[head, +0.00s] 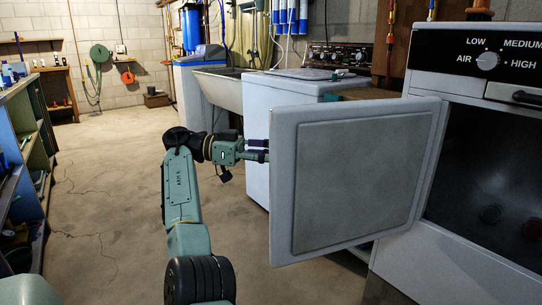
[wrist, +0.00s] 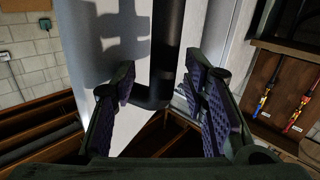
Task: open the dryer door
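The white dryer door (head: 352,178) stands swung out to the left of the dryer (head: 425,258) in the head view, and part of the dark drum opening (head: 490,165) shows. My gripper (head: 262,150) is at the door's free left edge, its tips partly hidden behind the door. In the wrist view, my gripper (wrist: 165,95) is open, with its two purple-padded fingers apart. A dark bar handle (wrist: 168,45) runs down between them on a pale panel (wrist: 105,60), with gaps visible on both sides. The handle is hidden in the head view.
A white washer (head: 262,105) stands behind the door, with a utility sink (head: 222,88) beyond it. Shelves (head: 35,150) line the left wall. The concrete floor (head: 105,190) between them and my arm is clear.

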